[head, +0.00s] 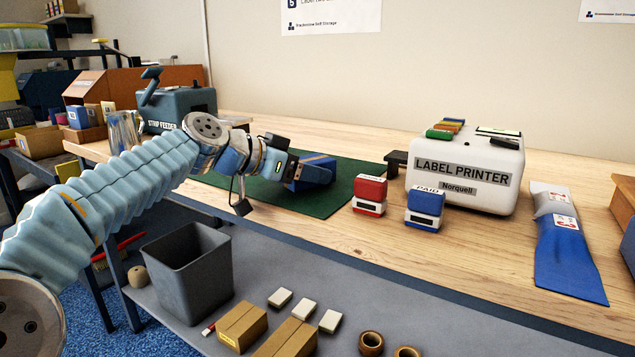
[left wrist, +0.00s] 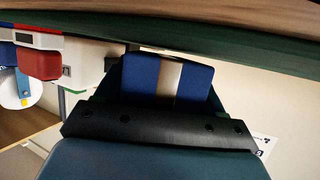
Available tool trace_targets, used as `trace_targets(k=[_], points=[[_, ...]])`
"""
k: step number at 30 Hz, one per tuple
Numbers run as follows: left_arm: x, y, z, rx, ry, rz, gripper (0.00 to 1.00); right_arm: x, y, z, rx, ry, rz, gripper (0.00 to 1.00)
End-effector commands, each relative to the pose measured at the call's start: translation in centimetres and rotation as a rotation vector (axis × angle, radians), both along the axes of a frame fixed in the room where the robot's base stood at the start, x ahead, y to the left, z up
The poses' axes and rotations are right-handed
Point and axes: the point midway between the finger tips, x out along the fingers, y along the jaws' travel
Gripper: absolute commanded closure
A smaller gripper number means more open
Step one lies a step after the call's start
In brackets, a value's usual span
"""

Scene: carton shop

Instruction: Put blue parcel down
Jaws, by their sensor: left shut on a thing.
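The blue parcel (head: 318,169) is at the end of my left arm in the head view, over the green mat (head: 325,202). It is a small blue box with a tan stripe. My left gripper (head: 294,170) is shut on it. In the left wrist view the parcel (left wrist: 142,80) fills the space between the jaws, with the green mat (left wrist: 250,56) close to it. I cannot tell whether the parcel touches the mat. My right gripper is not in view.
A red stamp (head: 370,190) and a blue stamp (head: 425,205) stand right of the mat, before the label printer (head: 465,172). A strip feeder (head: 178,108) stands left. A blue mailer (head: 565,250) lies at right. A grey bin (head: 190,270) stands on the lower shelf.

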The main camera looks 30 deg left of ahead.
Motion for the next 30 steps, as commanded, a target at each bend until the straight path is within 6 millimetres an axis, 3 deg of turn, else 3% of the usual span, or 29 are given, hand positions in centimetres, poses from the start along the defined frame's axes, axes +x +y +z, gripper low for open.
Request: trace_targets(k=[1, 12, 13, 17, 27, 30], points=[[-0.14, 0.26, -0.73, -0.001, -0.003, 0.0, 0.7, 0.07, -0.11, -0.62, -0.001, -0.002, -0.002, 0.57], [-0.16, 0.38, -0.95, 0.0, -0.002, 0.001, 0.7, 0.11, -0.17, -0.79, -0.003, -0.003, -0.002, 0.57], [-0.16, 0.38, -0.82, 0.0, -0.001, 0.0, 0.27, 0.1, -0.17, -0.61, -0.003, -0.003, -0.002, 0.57], [-0.16, 0.37, -0.79, 0.0, -0.001, 0.0, 0.07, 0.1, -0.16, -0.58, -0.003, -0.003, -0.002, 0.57], [-0.16, 0.37, -0.41, 0.0, -0.001, 0.0, 0.06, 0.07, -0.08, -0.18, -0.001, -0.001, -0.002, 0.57], [-1.11, 0.94, -0.05, -0.002, -0.005, 0.002, 0.06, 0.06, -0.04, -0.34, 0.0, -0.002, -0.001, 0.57]])
